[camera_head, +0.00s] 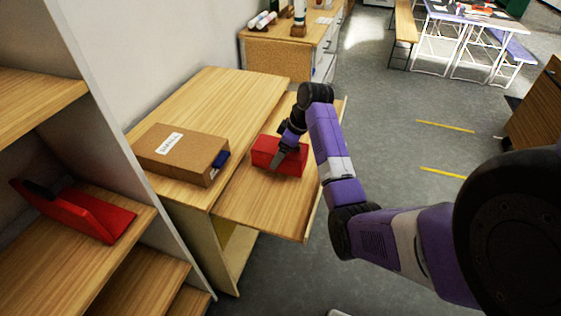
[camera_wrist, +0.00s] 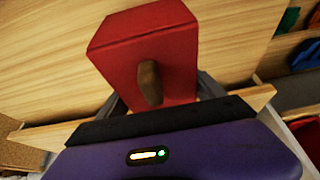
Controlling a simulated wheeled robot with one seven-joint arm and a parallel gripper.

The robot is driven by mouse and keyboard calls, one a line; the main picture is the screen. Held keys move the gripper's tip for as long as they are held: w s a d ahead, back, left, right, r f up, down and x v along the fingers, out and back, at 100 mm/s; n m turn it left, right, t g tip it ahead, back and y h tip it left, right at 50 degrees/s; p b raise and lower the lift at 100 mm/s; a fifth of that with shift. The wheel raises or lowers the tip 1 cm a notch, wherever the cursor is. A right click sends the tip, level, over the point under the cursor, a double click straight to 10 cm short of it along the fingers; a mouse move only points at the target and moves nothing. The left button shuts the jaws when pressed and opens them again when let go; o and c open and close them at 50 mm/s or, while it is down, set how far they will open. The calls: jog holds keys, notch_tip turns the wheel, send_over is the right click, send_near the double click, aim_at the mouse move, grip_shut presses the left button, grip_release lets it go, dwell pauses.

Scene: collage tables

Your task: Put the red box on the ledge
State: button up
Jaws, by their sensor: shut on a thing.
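The red box (camera_head: 266,151) is at the lower wooden ledge (camera_head: 265,208), which juts out beside the taller desk top. My gripper (camera_head: 281,158) reaches down onto the box and is shut on it. In the wrist view the red box (camera_wrist: 125,58) fills the space between the grey fingers of my gripper (camera_wrist: 160,92). A brown oval piece (camera_wrist: 150,83) shows on the box's near face. Wood surface lies behind the box. I cannot tell whether the box rests on the ledge or hangs just above it.
A brown cardboard box (camera_head: 180,153) with a white label stands on the desk top (camera_head: 205,100) to the left, a blue item beside it. A shelf (camera_head: 55,235) at far left holds a red holder (camera_head: 95,215). Bare wood lies in front of the box on the ledge.

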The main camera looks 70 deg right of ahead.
jog(key=shift+f, duration=2)
jog(key=shift+f, duration=0.15)
jog(key=o, duration=1.5)
jog(key=shift+c, duration=0.2)
jog(key=v, duration=1.2)
